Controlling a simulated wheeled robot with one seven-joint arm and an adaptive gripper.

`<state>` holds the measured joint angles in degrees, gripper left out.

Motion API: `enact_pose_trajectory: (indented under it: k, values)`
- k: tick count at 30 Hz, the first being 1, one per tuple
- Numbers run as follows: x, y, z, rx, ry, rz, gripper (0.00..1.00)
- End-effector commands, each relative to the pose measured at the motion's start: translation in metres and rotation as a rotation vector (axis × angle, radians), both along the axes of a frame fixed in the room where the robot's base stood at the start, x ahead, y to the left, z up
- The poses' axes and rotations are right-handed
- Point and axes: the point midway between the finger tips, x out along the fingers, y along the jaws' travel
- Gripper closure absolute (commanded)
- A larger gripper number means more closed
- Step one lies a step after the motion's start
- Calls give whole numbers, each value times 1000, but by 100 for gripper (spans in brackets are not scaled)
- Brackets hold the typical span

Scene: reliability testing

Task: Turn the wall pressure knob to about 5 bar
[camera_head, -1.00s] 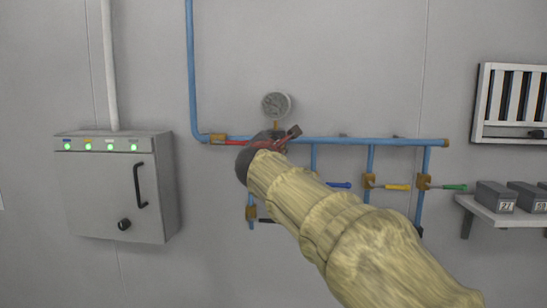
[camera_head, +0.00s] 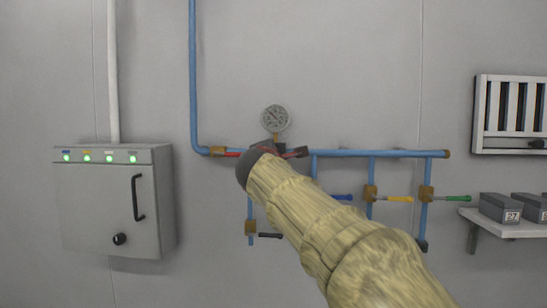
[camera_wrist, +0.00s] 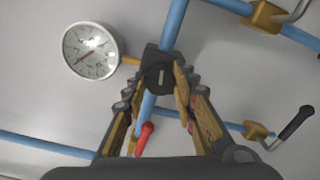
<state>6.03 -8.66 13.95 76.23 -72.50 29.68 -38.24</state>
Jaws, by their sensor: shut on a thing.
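A round black knob (camera_wrist: 158,78) with a pale slot mark sits on a dark body on the blue pipe in the wrist view. My gripper (camera_wrist: 160,88) is shut on the knob, one finger on either side. A round white pressure gauge (camera_wrist: 90,50) with a reddish needle is left of the knob; the needle points down-left in this tilted view, and the figures are too small to read. In the head view the gauge (camera_head: 275,118) stands above the horizontal pipe. My wrist hides the knob there.
Blue pipes (camera_head: 380,154) carry valves with red (camera_head: 231,155), blue, yellow, green (camera_head: 458,198) and black levers. The red lever (camera_wrist: 145,138) lies near my fingers. A grey cabinet (camera_head: 108,210) is at left; a shelf (camera_head: 500,222) with dark boxes is at right.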

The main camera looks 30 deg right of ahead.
Motion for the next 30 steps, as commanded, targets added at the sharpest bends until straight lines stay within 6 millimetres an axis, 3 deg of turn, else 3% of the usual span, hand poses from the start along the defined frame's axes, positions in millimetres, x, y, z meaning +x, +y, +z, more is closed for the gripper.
enact_pose_trajectory:
  k: [5, 6, 15, 25, 30]
  values:
    - [1, 0, -2, 1, 3, -1, 98]
    - [1, 0, -2, 0, 3, -1, 71]
    - [0, 0, -1, -1, 3, -1, 54]
    - [-1, 1, 0, -1, 1, 0, 53]
    - [-14, 10, 1, -1, -1, 2, 53]
